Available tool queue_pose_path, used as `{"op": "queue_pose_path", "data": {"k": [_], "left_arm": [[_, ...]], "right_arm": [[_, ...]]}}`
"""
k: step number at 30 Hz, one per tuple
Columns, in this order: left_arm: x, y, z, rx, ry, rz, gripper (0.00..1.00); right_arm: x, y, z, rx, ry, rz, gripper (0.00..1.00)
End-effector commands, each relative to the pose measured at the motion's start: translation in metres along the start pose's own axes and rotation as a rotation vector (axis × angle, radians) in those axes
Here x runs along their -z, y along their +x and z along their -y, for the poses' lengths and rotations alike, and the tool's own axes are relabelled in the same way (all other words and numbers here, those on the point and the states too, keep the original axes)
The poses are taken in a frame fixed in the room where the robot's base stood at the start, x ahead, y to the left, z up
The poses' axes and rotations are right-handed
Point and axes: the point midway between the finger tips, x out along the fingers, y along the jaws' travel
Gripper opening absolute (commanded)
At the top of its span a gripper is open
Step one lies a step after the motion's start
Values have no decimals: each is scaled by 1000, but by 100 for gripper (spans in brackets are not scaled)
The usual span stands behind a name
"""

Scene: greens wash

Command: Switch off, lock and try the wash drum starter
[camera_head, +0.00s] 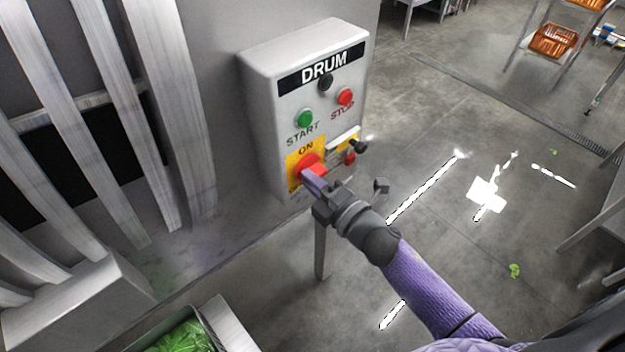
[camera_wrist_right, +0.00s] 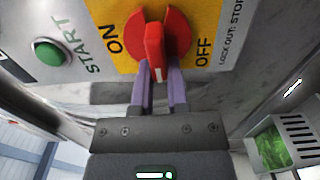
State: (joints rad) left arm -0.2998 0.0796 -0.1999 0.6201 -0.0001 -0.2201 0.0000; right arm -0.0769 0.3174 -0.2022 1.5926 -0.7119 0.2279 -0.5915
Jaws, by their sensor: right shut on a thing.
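The grey starter box (camera_head: 262,105), labelled DRUM, has a green START button (camera_head: 305,118) and a red STOP button (camera_head: 345,96). Below them is a red rotary switch (camera_head: 308,161) on a yellow plate marked ON and OFF. My right gripper (camera_head: 313,181) is shut on the switch handle. In the right wrist view, its purple fingers (camera_wrist_right: 160,88) are on either side of the red handle (camera_wrist_right: 154,48), which lies between ON and OFF. A small red item (camera_head: 350,158), perhaps a padlock, and a black knob-like part (camera_head: 360,147) are at the box's lower right. My left gripper is out of view.
Slatted grey metalwork (camera_head: 125,100) stands left of the box. A bin of greens (camera_head: 185,338) is at the bottom. The floor to the right is mostly open, with bright reflections and green scraps. A rack with orange crates (camera_head: 553,40) stands far right.

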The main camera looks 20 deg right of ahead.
Motion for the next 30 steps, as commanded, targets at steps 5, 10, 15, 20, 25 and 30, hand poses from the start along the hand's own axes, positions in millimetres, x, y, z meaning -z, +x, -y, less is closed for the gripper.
{"op": "queue_pose_path", "data": {"k": [5,10,15,20,25,30], "left_arm": [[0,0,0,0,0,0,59],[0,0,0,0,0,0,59],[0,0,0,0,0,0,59],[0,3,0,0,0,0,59],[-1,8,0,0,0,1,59],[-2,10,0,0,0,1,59]], "right_arm": [[0,0,1,2,-1,0,53],[0,0,1,1,0,0,54],[0,-4,1,2,0,0,54],[0,-32,2,5,0,0,54],[0,-73,3,6,1,1,54],[0,-97,2,3,1,0,54]]}}
